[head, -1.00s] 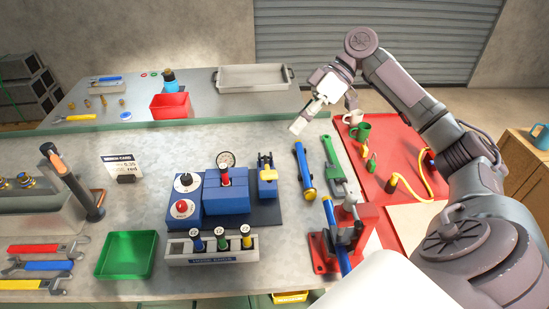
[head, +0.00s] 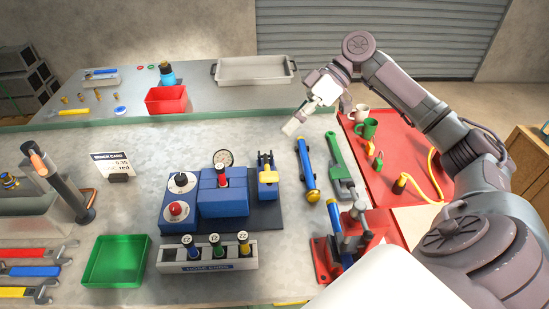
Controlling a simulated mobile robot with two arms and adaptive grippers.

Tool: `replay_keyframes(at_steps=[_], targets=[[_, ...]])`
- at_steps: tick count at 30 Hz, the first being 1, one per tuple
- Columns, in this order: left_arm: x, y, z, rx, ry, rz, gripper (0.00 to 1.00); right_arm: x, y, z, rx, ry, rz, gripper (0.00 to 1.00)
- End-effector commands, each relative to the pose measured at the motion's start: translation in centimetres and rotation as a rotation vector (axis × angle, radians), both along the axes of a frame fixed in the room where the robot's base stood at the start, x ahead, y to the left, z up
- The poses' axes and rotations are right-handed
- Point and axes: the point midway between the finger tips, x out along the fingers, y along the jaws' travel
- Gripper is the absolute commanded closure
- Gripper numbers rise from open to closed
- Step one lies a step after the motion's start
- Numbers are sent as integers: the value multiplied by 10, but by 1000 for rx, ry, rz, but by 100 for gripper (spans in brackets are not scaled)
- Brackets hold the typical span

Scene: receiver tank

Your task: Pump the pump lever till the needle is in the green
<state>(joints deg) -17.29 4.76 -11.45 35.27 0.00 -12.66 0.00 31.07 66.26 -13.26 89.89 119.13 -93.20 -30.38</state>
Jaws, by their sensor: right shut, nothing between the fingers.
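I cannot tell for sure which part is the pump lever. A red-based device (head: 325,258) with a grey post and a blue bar (head: 335,222) stands at the bench's right edge, partly hidden by a white part of me. My right gripper (head: 293,127) is shut and empty, above the bench, behind and right of the gauge and apart from everything. My left gripper is not in view.
A blue-and-yellow tool (head: 308,172) and a green wrench (head: 340,163) lie below the right gripper. The bench's back middle is clear.

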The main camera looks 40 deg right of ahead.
Motion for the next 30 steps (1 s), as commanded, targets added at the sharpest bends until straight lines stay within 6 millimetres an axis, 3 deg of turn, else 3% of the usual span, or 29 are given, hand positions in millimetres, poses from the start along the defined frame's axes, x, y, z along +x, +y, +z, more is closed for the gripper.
replay_keyframes(at_steps=[8, 16, 30], targets=[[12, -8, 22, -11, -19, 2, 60, 3, 48, -34, 2, 2, 4, 100], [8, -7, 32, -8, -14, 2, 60, -11, 55, -65, 0, 2, 0, 100], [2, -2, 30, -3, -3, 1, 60, -13, 56, -73, -4, -5, -1, 100]])
